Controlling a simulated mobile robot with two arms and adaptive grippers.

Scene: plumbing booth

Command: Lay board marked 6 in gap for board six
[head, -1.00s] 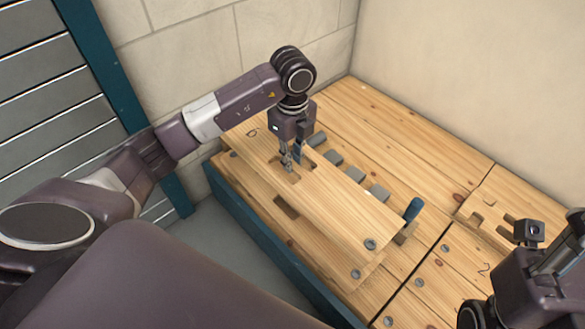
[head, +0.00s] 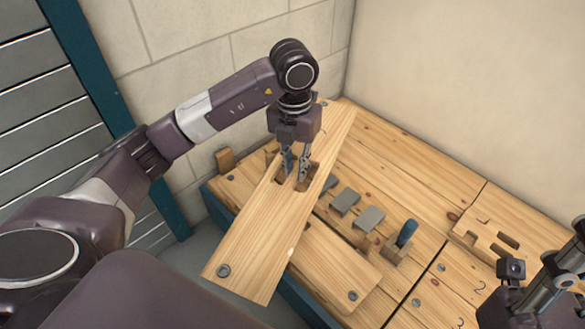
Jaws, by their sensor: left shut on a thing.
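My left gripper (head: 297,178) is shut on a long pale wooden board (head: 262,225), with its fingers at the cutouts in the board. The board runs from upper right to lower left, above the wooden deck, and its near end hangs out past the deck's edge. A grey disc shows at that near end. I cannot read a number on this board. Another board (head: 335,262) lies beneath it, partly hidden. I cannot tell which opening is gap six.
Grey blocks (head: 371,219) sit in a row on the deck. A wooden block with a blue handle (head: 406,233) stands right of them. A slotted board (head: 490,237) lies at the right, near a deck board marked 2. A wall closes the back.

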